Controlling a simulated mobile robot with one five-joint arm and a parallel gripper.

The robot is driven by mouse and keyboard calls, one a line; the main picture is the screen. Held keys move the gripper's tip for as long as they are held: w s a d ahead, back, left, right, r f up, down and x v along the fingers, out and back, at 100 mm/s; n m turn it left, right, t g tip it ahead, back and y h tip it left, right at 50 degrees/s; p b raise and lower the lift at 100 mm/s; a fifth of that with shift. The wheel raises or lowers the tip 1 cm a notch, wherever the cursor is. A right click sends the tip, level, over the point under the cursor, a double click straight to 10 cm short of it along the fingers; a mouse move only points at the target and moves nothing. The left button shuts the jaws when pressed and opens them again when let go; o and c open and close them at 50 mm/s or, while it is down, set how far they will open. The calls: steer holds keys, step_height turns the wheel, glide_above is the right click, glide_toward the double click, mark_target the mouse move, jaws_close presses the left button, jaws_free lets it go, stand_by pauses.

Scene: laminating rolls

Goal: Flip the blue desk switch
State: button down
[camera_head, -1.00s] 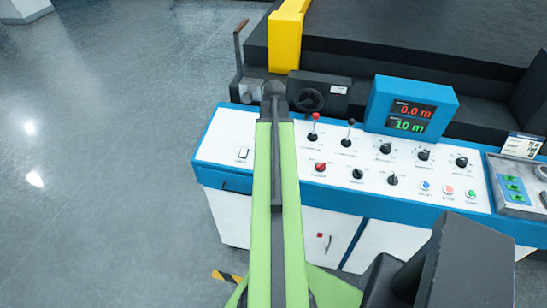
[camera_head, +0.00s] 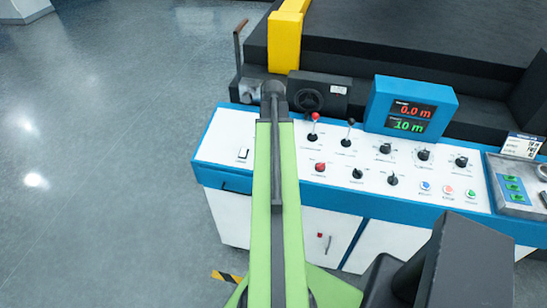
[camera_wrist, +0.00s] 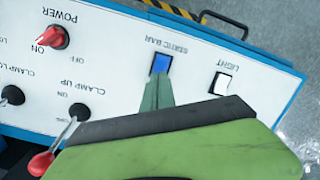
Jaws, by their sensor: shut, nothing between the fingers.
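My gripper (camera_wrist: 158,82) shows there as narrow green fingers, shut and empty. The fingertips are at the switch's lower edge in the picture; I cannot tell whether they touch it. The switch's lower end is partly covered by the fingertips, and which way it is tipped is unclear. In the head view my green arm covers the switch and my gripper.
A white LIGHT switch (camera_wrist: 222,83) is right of the blue one. A red POWER knob (camera_wrist: 50,38) and a red-tipped CLAMP UP lever (camera_wrist: 42,162) stand out at left. A black handle (camera_wrist: 224,22) edges the panel. The head view shows a blue display box (camera_head: 411,107).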

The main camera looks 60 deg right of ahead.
steer(key=shift+f+b, duration=1)
stand_by(0.5)
step_height(320, 180, up, 7)
steer(key=p, duration=0.7)
stand_by(0.4)
